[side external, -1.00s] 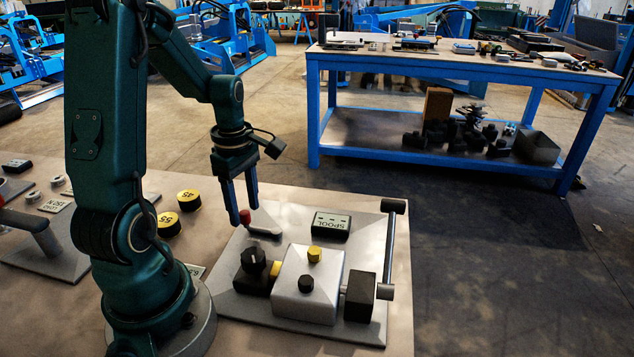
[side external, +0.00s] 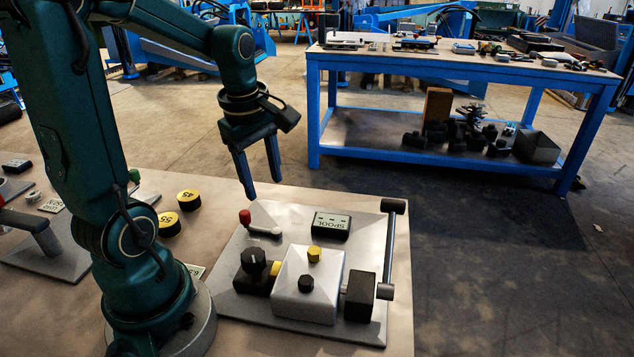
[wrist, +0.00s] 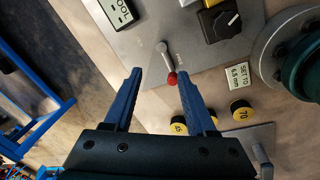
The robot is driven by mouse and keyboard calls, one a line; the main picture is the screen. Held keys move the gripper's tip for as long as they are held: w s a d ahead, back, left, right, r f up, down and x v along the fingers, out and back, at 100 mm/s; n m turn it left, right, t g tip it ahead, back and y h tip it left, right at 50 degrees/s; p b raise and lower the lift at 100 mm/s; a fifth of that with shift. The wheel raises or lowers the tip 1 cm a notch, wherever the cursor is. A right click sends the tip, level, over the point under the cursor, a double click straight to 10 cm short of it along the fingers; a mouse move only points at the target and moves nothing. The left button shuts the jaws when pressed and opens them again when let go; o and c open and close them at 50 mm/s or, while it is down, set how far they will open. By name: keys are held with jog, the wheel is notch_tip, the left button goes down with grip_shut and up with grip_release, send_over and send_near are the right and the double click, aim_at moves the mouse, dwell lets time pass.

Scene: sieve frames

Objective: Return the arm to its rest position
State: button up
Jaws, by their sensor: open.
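My gripper (side external: 263,185) is open and empty, raised above the back edge of the grey plate (side external: 370,232), its two blue fingers pointing down. In the wrist view the gripper (wrist: 158,90) has its fingers apart, with the red-tipped lever (wrist: 170,66) in the gap between them as seen from there. In the side view the lever with its red knob (side external: 246,217) lies on the plate, below the fingertips and clear of them. My arm leans back over the bench on the left.
The plate carries a SPOOL display (side external: 331,226), a silver block (side external: 307,285), a black dial (side external: 253,261) and a black crank frame (side external: 389,250). Yellow-topped weights (side external: 188,198) stand at the left. A sign reading SET TO 6.5 mm (wrist: 238,75) shows in the wrist view. A blue workbench (side external: 460,68) stands behind.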

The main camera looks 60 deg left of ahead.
jog(key=s+d+r+m+t, duration=0.2)
jog(key=d+m, duration=0.4)
jog(key=m, duration=0.4)
jog(key=s+d+r+m+t+h, duration=0.1)
jog(key=s+d+m+t, duration=0.1)
jog(key=d+m, duration=0.4)
jog(key=s+m, duration=0.1)
jog(key=m, duration=0.3)
jog(key=shift+s+d+r+m, duration=0.25)
jog(key=shift+d+r+m, duration=0.05)
jog(key=shift+d+r, duration=0.1)
